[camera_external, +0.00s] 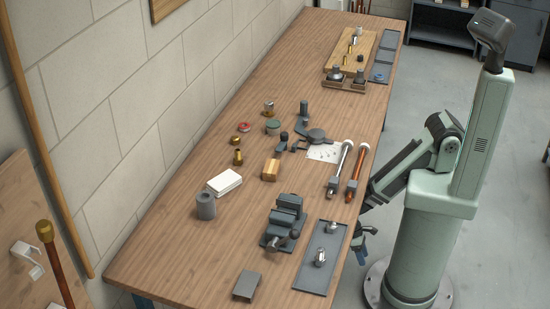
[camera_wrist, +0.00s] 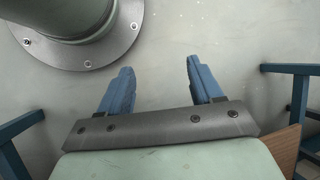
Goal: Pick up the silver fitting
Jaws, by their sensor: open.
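A silver fitting (camera_external: 320,257) stands on a grey flat tray (camera_external: 311,281) at the near right of the workbench. A second small silver piece (camera_external: 332,228) lies on the same tray, farther back. Which one the task means cannot be told for sure. My gripper (camera_external: 361,246) hangs low beside the bench's right edge, to the right of the tray and apart from both pieces. In the wrist view my gripper (camera_wrist: 162,82) has its blue fingers spread, with only floor between them. No fitting shows in that view.
A dark vise (camera_external: 285,222) stands left of the tray, and a grey block (camera_external: 247,286) lies nearer. Chrome and copper pipes (camera_external: 356,172) lie behind the tray. The bench edge (camera_wrist: 284,150) and blue frame legs (camera_wrist: 297,100) are close to my gripper.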

